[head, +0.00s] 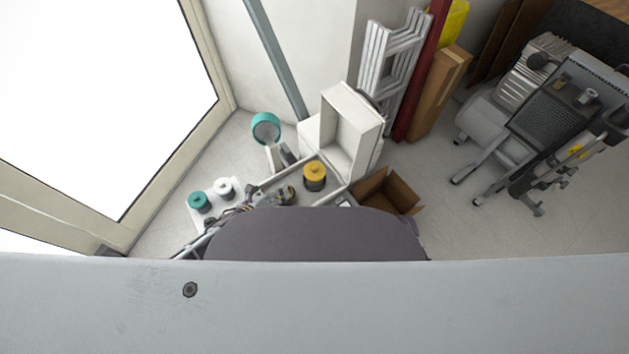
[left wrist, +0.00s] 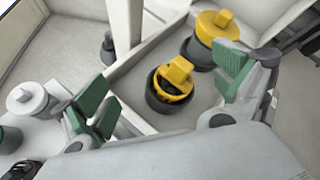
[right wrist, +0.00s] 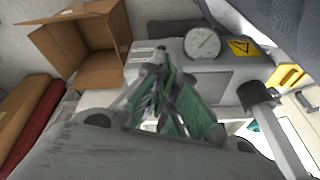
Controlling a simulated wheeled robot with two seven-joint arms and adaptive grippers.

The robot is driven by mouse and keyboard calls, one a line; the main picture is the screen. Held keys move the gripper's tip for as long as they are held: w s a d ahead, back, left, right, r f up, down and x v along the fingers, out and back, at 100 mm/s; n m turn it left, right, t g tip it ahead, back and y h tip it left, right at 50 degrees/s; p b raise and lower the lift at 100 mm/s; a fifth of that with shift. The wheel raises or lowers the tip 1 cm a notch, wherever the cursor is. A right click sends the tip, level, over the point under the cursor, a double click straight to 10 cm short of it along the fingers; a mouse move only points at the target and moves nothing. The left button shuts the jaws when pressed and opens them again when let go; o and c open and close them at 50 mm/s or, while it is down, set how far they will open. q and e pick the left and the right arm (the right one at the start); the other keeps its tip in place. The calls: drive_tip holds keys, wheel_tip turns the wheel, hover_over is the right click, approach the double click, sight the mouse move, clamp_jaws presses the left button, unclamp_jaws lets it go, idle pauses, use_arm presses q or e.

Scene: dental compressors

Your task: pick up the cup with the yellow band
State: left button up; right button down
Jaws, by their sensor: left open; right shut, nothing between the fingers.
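A dark round cup with a yellow band (left wrist: 172,88) stands in a pale tray (left wrist: 135,80), in the left wrist view. A second dark round thing with a yellow top (left wrist: 214,28) stands behind it to the right; it also shows in the head view (head: 314,172). My left gripper (left wrist: 164,90) is open, its green-padded fingers on either side of the banded cup in the picture, with nothing held. In the head view my left gripper (head: 246,207) is small and partly hidden behind my grey body. My right gripper (right wrist: 166,95) is shut and empty in the right wrist view.
A white-lidded cup (head: 224,187) and a green-lidded cup (head: 198,200) stand left of the tray. A tall white box (head: 350,130) rises behind it. An open cardboard box (head: 390,192) is at right. A pressure gauge (right wrist: 203,43) is near my right gripper.

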sight(312, 173)
use_arm(q)
drive_tip(key=s+d+r+m+h+b, duration=0.2)
drive_tip(key=d+r+m+b, duration=0.1)
drive_tip(key=d+m+b, duration=0.3)
drive_tip(key=shift+s+d+r+m+h, duration=0.25)
drive_tip(key=shift+d+r+m+h, duration=0.15)
drive_tip(key=shift+m, duration=0.4)
use_arm(e)
drive_tip(key=shift+t, duration=0.3)
drive_tip(key=shift+s+a+r, duration=0.1)
drive_tip(key=shift+s+r, duration=0.1)
drive_tip(key=shift+r, duration=1.05)
drive_tip(key=shift+s+a+r, duration=0.1)
drive_tip(key=shift+s+r, duration=0.05)
drive_tip(key=shift+r, duration=1.1)
use_arm(q)
drive_tip(key=shift+w+f+b, duration=0.1)
drive_tip(key=shift+w+b, duration=0.05)
drive_tip(key=shift+b, duration=0.15)
